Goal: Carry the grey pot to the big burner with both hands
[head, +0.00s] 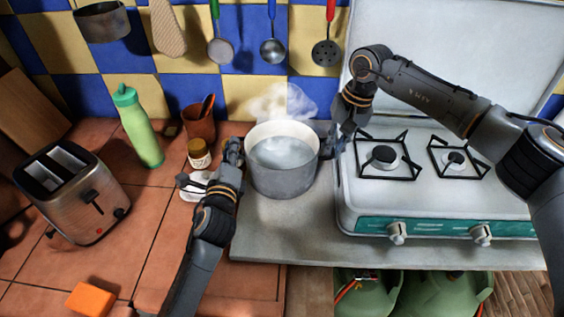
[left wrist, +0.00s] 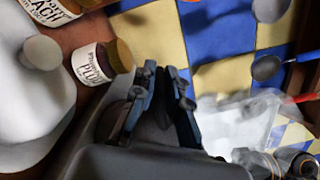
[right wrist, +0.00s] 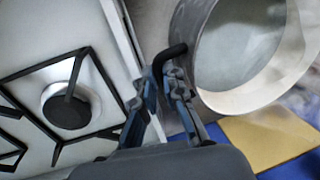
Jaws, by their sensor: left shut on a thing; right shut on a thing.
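The grey pot (head: 283,184) holds a pale steaming liquid and is upright over the grey counter section left of the stove. I cannot tell whether it touches the counter. My left gripper (head: 234,158) is shut at its left side; the left wrist view shows the fingers (left wrist: 161,100) around a dark piece, likely the handle. My right gripper (head: 336,142) is shut on the pot's right handle (right wrist: 170,54). The pot's wall and rim show in the right wrist view (right wrist: 255,92). The big burner (head: 383,157) is the left one on the white stove, and it is empty.
The stove (head: 352,212) has a raised lid and a smaller burner (head: 455,160). Left of the pot are a jar (head: 199,156), a brown cup (head: 199,124), a white item (head: 197,188), a green bottle (head: 140,130) and a toaster (head: 85,200). Utensils hang behind.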

